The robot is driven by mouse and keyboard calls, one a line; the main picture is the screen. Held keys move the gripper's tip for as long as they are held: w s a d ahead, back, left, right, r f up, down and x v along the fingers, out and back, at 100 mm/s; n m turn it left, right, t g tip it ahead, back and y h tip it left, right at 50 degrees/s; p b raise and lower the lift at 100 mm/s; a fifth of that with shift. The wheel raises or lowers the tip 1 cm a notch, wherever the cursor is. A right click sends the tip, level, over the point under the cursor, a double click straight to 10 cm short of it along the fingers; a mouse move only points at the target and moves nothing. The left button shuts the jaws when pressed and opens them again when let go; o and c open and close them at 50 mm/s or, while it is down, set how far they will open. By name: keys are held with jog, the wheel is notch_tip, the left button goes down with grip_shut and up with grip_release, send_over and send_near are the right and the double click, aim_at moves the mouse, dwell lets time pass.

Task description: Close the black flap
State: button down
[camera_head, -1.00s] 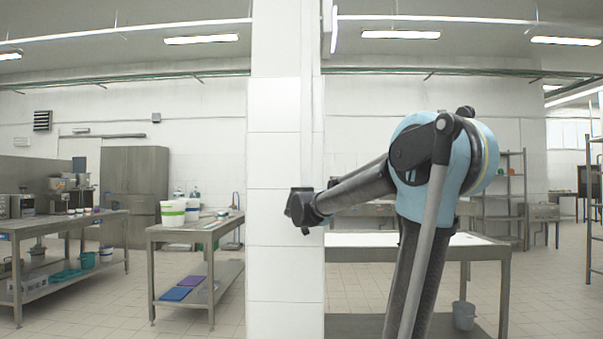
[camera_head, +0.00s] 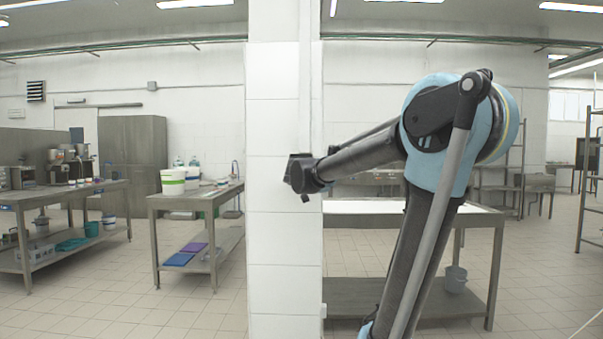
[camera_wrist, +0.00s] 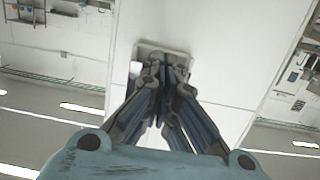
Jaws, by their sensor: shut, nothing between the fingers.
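My gripper (camera_wrist: 158,62) shows in the wrist view with its fingers together and nothing between them. Its fingertips are in front of a small grey-beige plate or box (camera_wrist: 180,46) on the white pillar. I cannot tell whether they touch it. A small white piece (camera_wrist: 135,69) shows at the left of the fingers. I cannot make out a black flap in either view; the fingers cover part of the plate. In the head view the dark end of my arm is in front of the tiled pillar (camera_head: 282,240), and the fingers cannot be made out.
The pillar stands in the middle of the head view. A metal table (camera_head: 410,208) with a lower shelf stands behind my arm at right. Another table (camera_head: 208,196) with white buckets stands left of the pillar. Open tiled floor (camera_head: 120,305) shows at front left.

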jog(key=s+a+f, duration=0.1)
jog(key=s+f, duration=0.5)
jog(key=s, duration=0.1)
jog(key=shift+s+a, duration=0.2)
jog(key=shift+s, duration=0.05)
jog(key=c, duration=2)
grip_release()
jog(key=shift+s, duration=0.15)
jog(key=o, duration=1.3)
jog(key=shift+t, duration=0.9)
jog(key=s+r, duration=0.1)
jog(key=r, duration=0.1)
jog(key=s+r, duration=0.1)
jog(key=r, duration=0.2)
jog(key=s+r, duration=0.1)
jog(key=r, duration=0.1)
jog(key=shift+s+a+r, duration=0.15)
jog(key=shift+s+a, duration=0.1)
jog(key=shift+a, duration=0.05)
jog(key=w, duration=0.5)
jog(key=w+d, duration=0.1)
jog(key=w, duration=0.5)
jog(key=w+d, duration=0.1)
jog(key=w, duration=0.5)
jog(key=shift+w, duration=0.1)
jog(key=c, duration=1.5)
jog(key=shift+w, duration=0.1)
jog(key=shift+c, duration=0.2)
